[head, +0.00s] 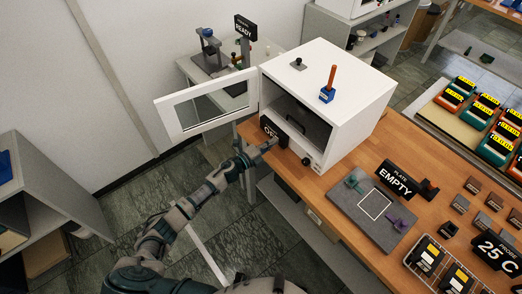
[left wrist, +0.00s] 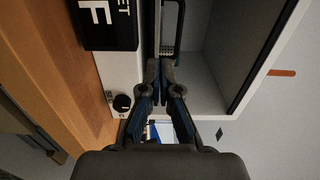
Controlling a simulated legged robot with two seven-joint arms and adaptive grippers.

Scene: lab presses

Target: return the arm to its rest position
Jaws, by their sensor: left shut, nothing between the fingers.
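My left arm reaches in from the bottom left of the head view. Its gripper (head: 268,145) is at the front of a white cabinet (head: 345,95), near a black sign (head: 272,130) at the bench edge. In the left wrist view the gripper (left wrist: 160,65) has its two fingertips together with nothing held. The fingers are in front of the cabinet's opening, near a dark handle (left wrist: 172,28); whether they touch anything I cannot tell. The right gripper is not in view.
The cabinet door (head: 207,105) stands open to the left. A blue block with an orange handle (head: 328,92) sits on the cabinet. A grey plate station (head: 345,205) and an EMPTY sign (head: 397,180) are on the wooden bench. The floor (head: 115,205) left of the arm is clear.

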